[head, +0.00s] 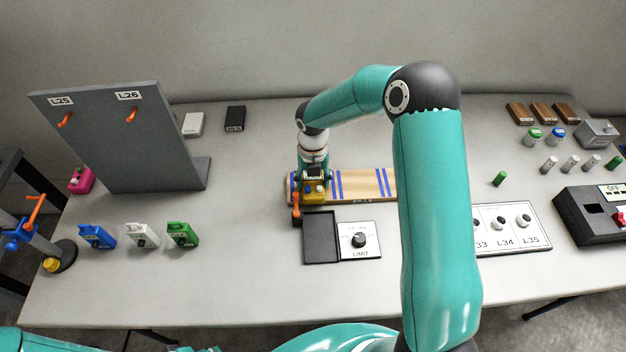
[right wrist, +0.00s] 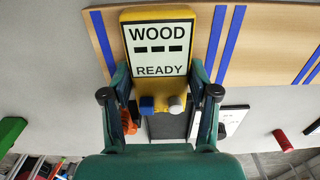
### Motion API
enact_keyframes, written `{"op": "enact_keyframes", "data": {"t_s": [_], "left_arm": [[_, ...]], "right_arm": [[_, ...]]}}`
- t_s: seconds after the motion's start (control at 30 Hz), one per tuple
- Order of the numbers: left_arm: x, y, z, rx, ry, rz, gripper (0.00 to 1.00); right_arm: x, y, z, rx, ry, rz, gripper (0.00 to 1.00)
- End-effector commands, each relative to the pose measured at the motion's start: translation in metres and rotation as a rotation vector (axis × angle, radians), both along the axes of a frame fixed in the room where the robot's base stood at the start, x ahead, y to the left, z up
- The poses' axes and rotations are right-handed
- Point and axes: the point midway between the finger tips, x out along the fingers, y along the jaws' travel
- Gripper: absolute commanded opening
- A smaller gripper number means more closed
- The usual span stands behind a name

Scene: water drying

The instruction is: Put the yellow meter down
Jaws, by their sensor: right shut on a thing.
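The yellow meter (head: 314,190) is at the left end of a wooden board (head: 355,184) with blue stripes. In the right wrist view the meter (right wrist: 158,12) faces the camera, its screen reading "WOOD", three dashes and "READY", with a blue and a white knob below. My right gripper (head: 314,177) is shut on the meter, one finger at each side (right wrist: 159,78). The board (right wrist: 260,45) lies behind the meter in that view. I cannot tell whether the meter touches it. My left gripper is not in view.
An orange-handled part (head: 296,208) stands close to the meter's left. A dark tray (head: 320,238) and a LIMIT dial panel (head: 360,241) lie in front of the board. Blue (head: 97,236), white (head: 142,234) and green (head: 183,234) devices stand left. Bare table separates them from the tray.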

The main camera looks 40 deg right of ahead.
Motion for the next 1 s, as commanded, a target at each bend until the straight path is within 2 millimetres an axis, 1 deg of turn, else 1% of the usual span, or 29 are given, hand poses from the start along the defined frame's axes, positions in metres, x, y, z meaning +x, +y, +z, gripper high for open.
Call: {"op": "enact_keyframes", "data": {"t_s": [0.03, 0.07, 0.1, 0.2, 0.5, 0.67, 0.77, 1.0], "left_arm": [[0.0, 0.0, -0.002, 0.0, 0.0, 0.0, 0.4], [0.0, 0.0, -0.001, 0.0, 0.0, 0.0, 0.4], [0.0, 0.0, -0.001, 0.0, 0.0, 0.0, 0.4], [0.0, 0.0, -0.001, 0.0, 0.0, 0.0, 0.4], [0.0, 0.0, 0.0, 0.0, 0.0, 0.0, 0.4], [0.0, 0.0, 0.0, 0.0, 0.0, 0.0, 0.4], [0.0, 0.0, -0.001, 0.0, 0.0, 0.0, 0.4], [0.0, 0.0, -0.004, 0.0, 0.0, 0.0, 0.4]], "right_arm": [[0.0, 0.0, -0.002, -0.001, -0.001, 0.0, 0.14], [0.0, 0.0, -0.002, 0.0, 0.0, 0.0, 0.63], [0.0, 0.0, -0.001, 0.0, 0.0, 0.0, 0.7], [0.0, 0.0, -0.001, 0.0, 0.0, 0.0, 0.85], [0.0, 0.0, -0.001, 0.0, 0.0, 0.0, 0.85], [0.001, 0.0, 0.008, -0.002, -0.003, 0.0, 0.85], [0.001, 0.0, 0.021, -0.001, -0.004, 0.001, 0.85], [0.001, 0.0, 0.069, -0.001, -0.006, 0.001, 0.85]]}}
